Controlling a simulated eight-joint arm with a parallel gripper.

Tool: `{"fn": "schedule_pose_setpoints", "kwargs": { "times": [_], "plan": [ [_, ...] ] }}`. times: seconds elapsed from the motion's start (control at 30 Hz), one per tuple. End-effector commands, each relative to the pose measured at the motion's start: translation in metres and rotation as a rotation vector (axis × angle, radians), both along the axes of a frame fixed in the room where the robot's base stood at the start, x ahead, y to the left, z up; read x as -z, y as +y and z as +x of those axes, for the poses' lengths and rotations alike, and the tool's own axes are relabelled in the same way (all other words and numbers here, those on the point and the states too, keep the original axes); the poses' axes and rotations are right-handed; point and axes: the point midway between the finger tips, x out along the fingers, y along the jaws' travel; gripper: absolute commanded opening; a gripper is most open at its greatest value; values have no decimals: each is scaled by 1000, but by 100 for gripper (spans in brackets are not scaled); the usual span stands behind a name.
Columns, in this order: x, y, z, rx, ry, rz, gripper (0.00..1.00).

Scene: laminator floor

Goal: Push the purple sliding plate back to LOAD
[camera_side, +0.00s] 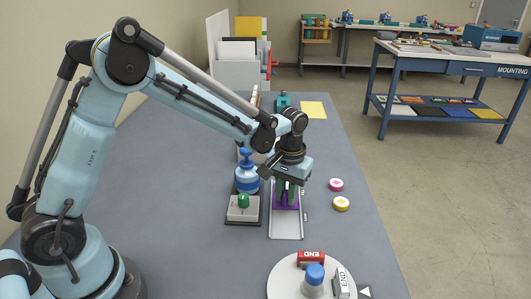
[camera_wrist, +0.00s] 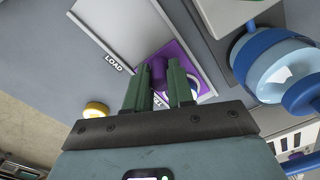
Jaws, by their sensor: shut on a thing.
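The purple sliding plate (camera_side: 280,206) sits at the far end of a pale track (camera_side: 287,227) on the grey bench. It also shows in the wrist view (camera_wrist: 203,87), with an upright purple post (camera_wrist: 158,69) on it. My gripper (camera_side: 287,192) is low over the plate, its green fingers (camera_wrist: 160,88) shut on the post. Another label by the fingers is partly hidden, as is some of the plate.
A grey block with a green knob (camera_side: 243,201) and a blue-topped bottle (camera_side: 246,178) stand close left. Pink (camera_side: 336,185) and yellow (camera_side: 341,204) discs lie right. A round white turntable (camera_side: 288,283) with END blocks is in front. The bench between track and discs is clear.

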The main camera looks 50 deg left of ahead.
Motion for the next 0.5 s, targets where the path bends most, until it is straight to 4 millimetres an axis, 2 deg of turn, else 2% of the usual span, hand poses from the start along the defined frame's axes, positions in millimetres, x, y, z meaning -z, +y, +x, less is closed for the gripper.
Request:
{"fn": "schedule_pose_setpoints", "kwargs": {
  "times": [0.3,0.5],
  "plan": [
    [0,-53,-51,6,2,2,0],
    [0,-63,-62,3,2,0,0]
  ]
}}
